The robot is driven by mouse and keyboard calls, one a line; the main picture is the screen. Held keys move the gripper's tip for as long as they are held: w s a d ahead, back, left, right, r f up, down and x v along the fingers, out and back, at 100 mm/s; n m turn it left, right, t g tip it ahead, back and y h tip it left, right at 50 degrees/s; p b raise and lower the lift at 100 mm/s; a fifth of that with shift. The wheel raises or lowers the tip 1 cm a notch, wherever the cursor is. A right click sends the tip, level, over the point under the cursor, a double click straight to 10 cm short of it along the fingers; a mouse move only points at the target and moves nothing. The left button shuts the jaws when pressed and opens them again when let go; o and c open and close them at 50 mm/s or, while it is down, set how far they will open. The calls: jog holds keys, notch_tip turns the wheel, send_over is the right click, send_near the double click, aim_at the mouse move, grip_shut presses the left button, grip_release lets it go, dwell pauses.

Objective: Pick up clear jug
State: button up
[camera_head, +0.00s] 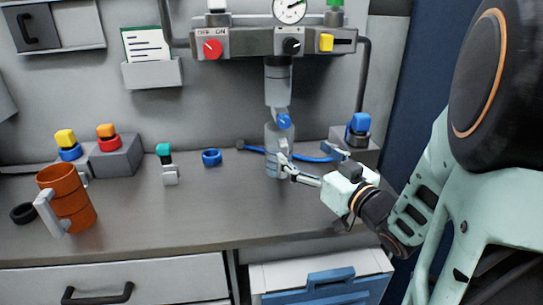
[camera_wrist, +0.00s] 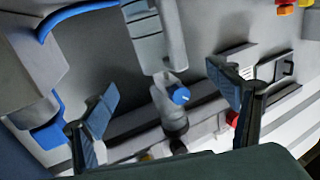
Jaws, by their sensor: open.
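The clear jug (camera_head: 272,160) is a pale, see-through cylinder standing upright on the grey worktop, under a blue-knobbed valve (camera_head: 284,121). My gripper (camera_head: 306,156) is open, to the right of the jug. Its nearer finger overlaps the jug's right side in the head view; I cannot tell whether they touch. In the wrist view the fingers of my gripper (camera_wrist: 168,103) are wide apart with nothing held between them. The blue-knobbed valve (camera_wrist: 180,95) shows between them, but I cannot make out the jug clearly there.
A blue hose (camera_head: 312,158) runs behind the fingers. A grey box with a blue-capped fitting (camera_head: 358,126) stands right. The front middle of the worktop is clear.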

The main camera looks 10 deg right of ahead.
aim_at(288, 137)
jog(key=b+x, duration=0.1)
jog(key=x, duration=0.9)
jog(key=shift+w+a+r, duration=0.1)
jog(key=shift+w+a, duration=0.05)
jog(key=shift+w, duration=0.15)
jog(key=shift+c, duration=0.7)
jog(key=c, duration=1.8)
jog(key=shift+c, duration=0.3)
jog(key=shift+r, duration=0.2)
